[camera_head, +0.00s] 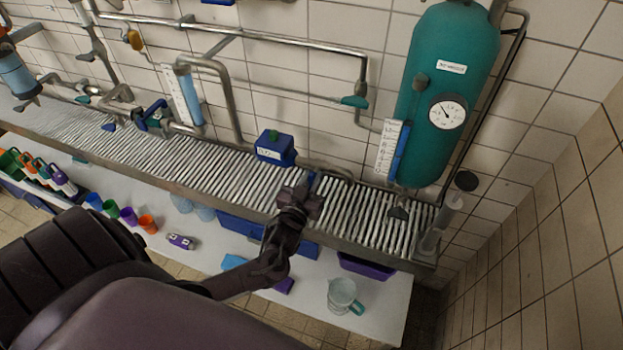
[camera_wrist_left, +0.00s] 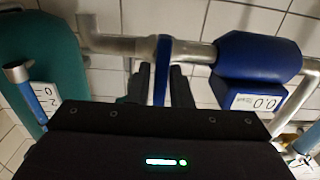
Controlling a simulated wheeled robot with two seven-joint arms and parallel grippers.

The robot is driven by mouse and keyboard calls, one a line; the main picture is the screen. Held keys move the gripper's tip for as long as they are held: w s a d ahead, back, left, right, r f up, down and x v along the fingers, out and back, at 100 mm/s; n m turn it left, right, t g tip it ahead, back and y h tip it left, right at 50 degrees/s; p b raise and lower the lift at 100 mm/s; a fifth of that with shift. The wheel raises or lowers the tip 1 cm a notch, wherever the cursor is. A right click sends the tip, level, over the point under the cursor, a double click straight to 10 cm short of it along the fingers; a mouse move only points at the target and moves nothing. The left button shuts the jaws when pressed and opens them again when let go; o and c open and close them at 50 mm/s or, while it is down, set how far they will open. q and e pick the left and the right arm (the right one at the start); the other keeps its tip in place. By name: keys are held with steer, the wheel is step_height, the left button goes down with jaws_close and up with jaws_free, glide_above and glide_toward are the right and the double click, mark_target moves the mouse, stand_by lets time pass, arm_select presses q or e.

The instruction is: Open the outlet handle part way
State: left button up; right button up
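The outlet handle (camera_wrist_left: 162,72) is a narrow blue lever on a grey metal pipe. In the left wrist view it stands upright in the picture, with its top end across the pipe. In the head view a small blue part of it (camera_head: 312,180) shows just beyond my left gripper (camera_head: 301,197). The lower end of the handle is hidden behind the gripper body. My right gripper is in neither view.
A blue meter box (camera_head: 274,148) sits on the pipe beside the handle. A teal tank (camera_head: 446,85) with a round gauge stands to the right. The slatted grating (camera_head: 225,170) runs below the pipes. Cups and a jug (camera_head: 343,295) stand on the white shelf lower down.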

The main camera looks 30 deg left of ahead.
arm_select(q)
jaws_close()
steer(key=shift+n, duration=0.4)
steer(key=n, duration=0.1)
steer(key=n+b, duration=0.1)
steer(key=n, duration=0.1)
steer(key=shift+a+f, duration=0.1)
steer(key=shift+a, duration=0.1)
steer(key=n, duration=0.5)
steer(key=shift+s+a+f+b, duration=0.1)
steer(key=shift+a+b, duration=0.1)
steer(key=shift+b, duration=0.15)
steer(key=n, duration=0.4)
steer(key=shift+a+f+n, duration=0.1)
steer(key=shift+n, duration=0.3)
steer(key=shift+f+n, duration=0.2)
steer(key=shift+n, duration=2.1)
